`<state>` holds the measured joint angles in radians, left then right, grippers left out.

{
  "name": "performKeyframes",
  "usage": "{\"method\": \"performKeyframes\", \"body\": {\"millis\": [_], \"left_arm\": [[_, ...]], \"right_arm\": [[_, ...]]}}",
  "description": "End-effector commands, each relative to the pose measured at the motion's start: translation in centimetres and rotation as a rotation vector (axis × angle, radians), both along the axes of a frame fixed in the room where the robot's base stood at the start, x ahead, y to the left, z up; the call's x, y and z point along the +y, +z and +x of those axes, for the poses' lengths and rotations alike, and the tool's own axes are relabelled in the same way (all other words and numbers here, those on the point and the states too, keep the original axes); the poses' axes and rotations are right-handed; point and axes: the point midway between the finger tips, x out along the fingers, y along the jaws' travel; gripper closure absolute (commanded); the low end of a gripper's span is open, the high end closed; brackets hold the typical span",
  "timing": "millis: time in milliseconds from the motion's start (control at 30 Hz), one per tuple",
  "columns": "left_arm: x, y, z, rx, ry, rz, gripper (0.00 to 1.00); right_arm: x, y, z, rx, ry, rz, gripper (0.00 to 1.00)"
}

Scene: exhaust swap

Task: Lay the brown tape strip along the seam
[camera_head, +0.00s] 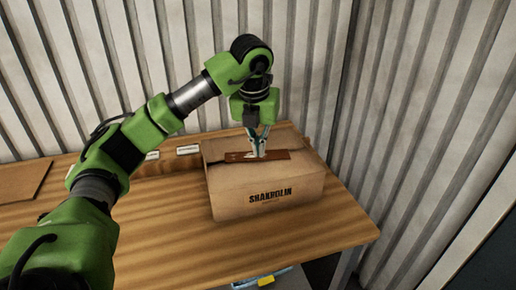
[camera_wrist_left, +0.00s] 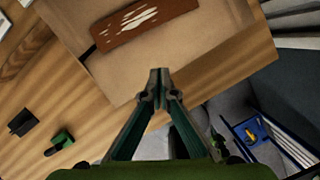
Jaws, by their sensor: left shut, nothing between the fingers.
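The brown tape strip (camera_head: 278,155) lies across the top of the cardboard box (camera_head: 233,205), running roughly left to right. It also shows in the left wrist view (camera_wrist_left: 118,36), with pale streaks on its surface. A dark line at the strip's left end looks like the box seam; the strip hides the middle of it. My left gripper (camera_head: 259,154) points down over the strip in the head view. In the left wrist view its fingertips (camera_wrist_left: 160,74) meet with nothing between them, and the strip appears beyond them. Whether the tips touch it I cannot tell. My right gripper is not in view.
The box stands on a wooden table (camera_head: 165,225) near its right end. A flat brown board (camera_head: 22,180) is at the far left. A blue-edged bin (camera_wrist_left: 252,132) sits below the table's front edge. Corrugated walls stand behind.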

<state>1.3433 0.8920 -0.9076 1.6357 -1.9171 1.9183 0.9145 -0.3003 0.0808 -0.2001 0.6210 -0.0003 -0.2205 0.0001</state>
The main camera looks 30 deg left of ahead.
Motion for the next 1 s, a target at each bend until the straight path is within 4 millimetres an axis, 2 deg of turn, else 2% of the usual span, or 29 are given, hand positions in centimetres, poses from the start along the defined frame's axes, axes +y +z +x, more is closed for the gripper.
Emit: {"method": "performKeyframes", "body": {"millis": [300,367,500,633,1000], "left_arm": [[0.6,-6.7,1.5,0.006,0.001,0.000,1.00],[0.8,-7.6,1.9,0.004,0.002,0.000,1.00],[1.4,-7.2,3.8,0.002,0.003,-0.001,1.00],[1.8,-7.3,4.9,0.001,0.002,-0.001,1.00],[2.0,-7.5,5.5,0.001,0.000,0.000,1.00]], "right_arm": [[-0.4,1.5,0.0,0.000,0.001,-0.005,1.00],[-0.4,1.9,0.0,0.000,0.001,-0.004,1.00],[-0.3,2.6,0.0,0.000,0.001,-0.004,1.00],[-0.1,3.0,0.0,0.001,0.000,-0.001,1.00],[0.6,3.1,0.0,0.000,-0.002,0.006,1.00]]}}
